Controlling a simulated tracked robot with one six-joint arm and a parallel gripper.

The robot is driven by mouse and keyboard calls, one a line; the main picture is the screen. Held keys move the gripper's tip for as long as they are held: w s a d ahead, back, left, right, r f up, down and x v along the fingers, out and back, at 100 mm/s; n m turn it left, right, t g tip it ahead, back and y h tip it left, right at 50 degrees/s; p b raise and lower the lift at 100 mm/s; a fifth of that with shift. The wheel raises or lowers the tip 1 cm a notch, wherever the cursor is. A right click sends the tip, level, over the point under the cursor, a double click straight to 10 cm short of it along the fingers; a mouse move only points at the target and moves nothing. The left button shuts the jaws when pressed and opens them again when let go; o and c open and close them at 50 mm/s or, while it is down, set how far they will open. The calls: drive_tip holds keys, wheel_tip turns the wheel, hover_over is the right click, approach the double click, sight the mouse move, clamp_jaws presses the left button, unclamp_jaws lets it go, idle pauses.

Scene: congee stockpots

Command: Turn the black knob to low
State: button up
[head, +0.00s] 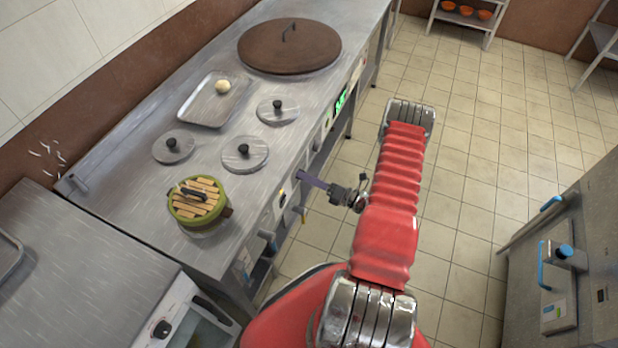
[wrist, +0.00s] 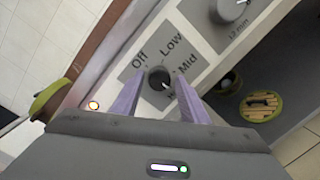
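The black knob (wrist: 157,78) sits on a grey plate on the counter's front panel, under the labels Off, Low and Mid. A small white mark on it faces the lower right, towards the Mid side. My gripper (head: 303,176) reaches the front panel from the right in the head view. In the wrist view its two purple fingers are apart, one on each side of the knob. I cannot tell whether they touch it. In the head view the knob cannot be made out.
Another dial (wrist: 230,8) marked 12 min is beside the knob's plate. A small lit lamp (wrist: 93,105) is on the other side. A green pot with a slatted lid (head: 198,201) and a metal tray (head: 195,112) stand on the counter. The tiled floor (head: 465,160) is clear.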

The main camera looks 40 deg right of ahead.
drive_tip(key=c, duration=0.7)
drive_tip(key=shift+d, duration=0.15)
drive_tip(key=shift+c, duration=0.7)
drive_tip(key=shift+n, duration=0.4)
drive_tip(key=shift+w+d+f+n+y, duration=0.1)
drive_tip(key=shift+n+y, duration=0.35)
drive_tip(key=shift+n, duration=3.7)
drive_tip(key=shift+s+a+f+n+y, duration=0.1)
drive_tip(key=shift+n+y, duration=0.4)
drive_tip(key=shift+n, duration=3.6)
drive_tip(key=shift+w+d+n+y, duration=0.1)
drive_tip(key=shift+n+y, duration=0.35)
drive_tip(key=shift+n, duration=3.7)
